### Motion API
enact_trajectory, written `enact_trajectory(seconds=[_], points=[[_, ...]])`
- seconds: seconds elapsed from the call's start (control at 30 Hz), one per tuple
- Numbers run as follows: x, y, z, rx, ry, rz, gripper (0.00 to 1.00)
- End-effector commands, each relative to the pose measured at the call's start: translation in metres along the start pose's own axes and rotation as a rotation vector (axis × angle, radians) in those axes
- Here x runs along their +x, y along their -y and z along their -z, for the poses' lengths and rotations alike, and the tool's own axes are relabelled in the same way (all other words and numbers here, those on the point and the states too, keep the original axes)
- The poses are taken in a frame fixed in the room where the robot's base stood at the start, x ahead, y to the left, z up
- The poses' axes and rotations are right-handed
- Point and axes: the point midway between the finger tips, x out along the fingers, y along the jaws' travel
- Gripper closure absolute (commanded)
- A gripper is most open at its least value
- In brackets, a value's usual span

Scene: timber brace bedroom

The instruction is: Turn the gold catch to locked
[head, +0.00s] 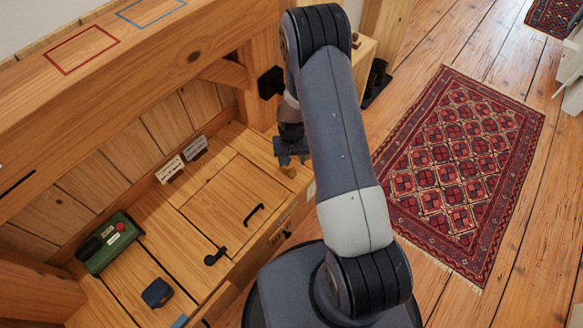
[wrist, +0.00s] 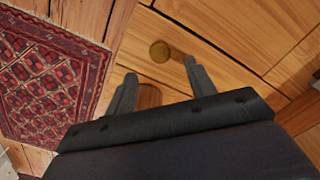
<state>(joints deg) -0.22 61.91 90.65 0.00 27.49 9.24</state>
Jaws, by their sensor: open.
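The gold catch (wrist: 160,51) shows in the wrist view as a round brassy knob with a short arm reaching right toward one fingertip. It lies on the wooden top, just beyond the tips of my gripper (wrist: 160,68). The jaws are open with nothing visible between them but wood and floor. In the head view my gripper (head: 291,152) points down at the far right end of the wooden top, and a small part of the gold catch (head: 290,172) shows just below it. I cannot tell whether a finger touches the catch.
A green box (head: 107,245) with a red button and a dark blue object (head: 157,292) lie to the left. Two white cards (head: 169,169) stand behind. A red rug (head: 460,170) covers the floor.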

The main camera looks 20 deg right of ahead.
Motion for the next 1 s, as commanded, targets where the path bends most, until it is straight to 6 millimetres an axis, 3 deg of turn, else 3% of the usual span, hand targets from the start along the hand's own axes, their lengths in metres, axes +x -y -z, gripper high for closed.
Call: enact_trajectory(seconds=[0.1, 0.33, 0.73, 1.0], points=[[0.026, 0.0, -0.001, 0.0, 0.003, 0.0, 0.48], [0.056, 0.0, -0.001, 0.0, 0.001, 0.0, 0.48], [0.063, 0.0, 0.0, 0.0, -0.001, 0.0, 0.48], [0.063, 0.0, 0.0, 0.0, -0.001, 0.0, 0.69]])
